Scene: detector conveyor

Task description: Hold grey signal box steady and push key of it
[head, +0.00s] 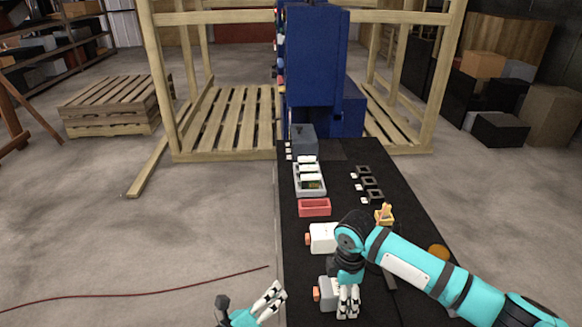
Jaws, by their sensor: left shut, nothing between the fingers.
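The grey signal box (328,288) lies near the front of the black conveyor table, with its orange-red key (316,294) on its left side. My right gripper (348,312) points down at the right part of the grey box and hides some of it. Its fingers look close together, but I cannot tell whether they clamp the box. My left gripper (275,293) is shut and empty, left of the table's left edge. It is apart from the key, with a gap between them.
A white box (323,237) with an orange-red key stands just behind the grey one. Further back are a red tray (314,208), a grey tray (296,183) and several black square parts (369,182). A yellow part (384,215) and an orange disc (438,252) lie right.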

